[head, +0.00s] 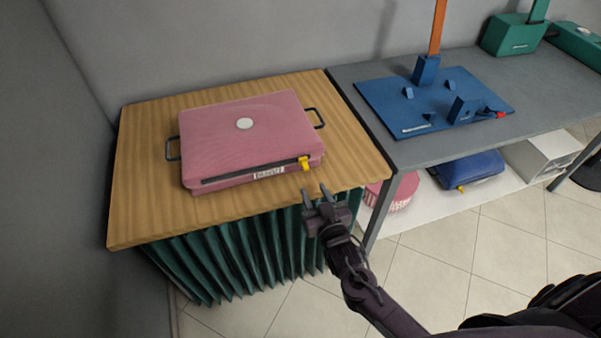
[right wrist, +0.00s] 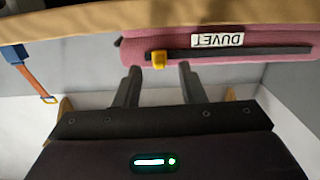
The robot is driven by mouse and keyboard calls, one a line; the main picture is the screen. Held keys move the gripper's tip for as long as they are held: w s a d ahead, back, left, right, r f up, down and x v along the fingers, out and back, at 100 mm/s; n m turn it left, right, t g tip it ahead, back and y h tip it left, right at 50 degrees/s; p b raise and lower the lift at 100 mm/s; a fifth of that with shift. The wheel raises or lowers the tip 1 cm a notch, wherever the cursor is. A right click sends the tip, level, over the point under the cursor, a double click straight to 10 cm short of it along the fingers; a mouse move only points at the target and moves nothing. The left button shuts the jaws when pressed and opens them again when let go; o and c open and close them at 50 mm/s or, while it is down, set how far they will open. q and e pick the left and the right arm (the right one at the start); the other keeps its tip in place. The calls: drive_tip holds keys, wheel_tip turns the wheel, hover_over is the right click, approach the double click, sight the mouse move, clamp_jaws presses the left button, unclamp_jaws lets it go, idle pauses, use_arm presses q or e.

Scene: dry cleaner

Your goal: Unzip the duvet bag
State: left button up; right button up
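The pink duvet bag (head: 245,130) lies flat on the wooden table, with a white disc on top and a black handle at each side. A dark zip (head: 235,175) runs along its front face above a white label reading DUVET (right wrist: 217,40). The yellow zip pull (head: 304,163) is at the right end of the zip; it also shows in the right wrist view (right wrist: 158,58). My right gripper (head: 316,192) is open and empty, just in front of the table edge, its fingers pointing at the pull but apart from it. My left gripper is not in view.
The wooden table (head: 140,215) has bare room around the bag, with a green pleated curtain (head: 240,255) below its front. To the right, a grey bench (head: 385,142) holds a blue board (head: 385,108). A blue bag (head: 470,168) and pink round item (head: 395,192) sit on its shelf.

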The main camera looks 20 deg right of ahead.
sight(307, 169)
drive_tip(key=shift+w+d+r+t, duration=0.2)
drive_tip(key=shift+w+r+t, duration=0.1)
drive_tip(key=shift+w+r, duration=0.65)
drive_tip(key=w, duration=0.6)
drive_tip(key=shift+w+a+p, duration=0.25)
drive_tip(key=shift+w+p, duration=0.1)
clamp_jaws()
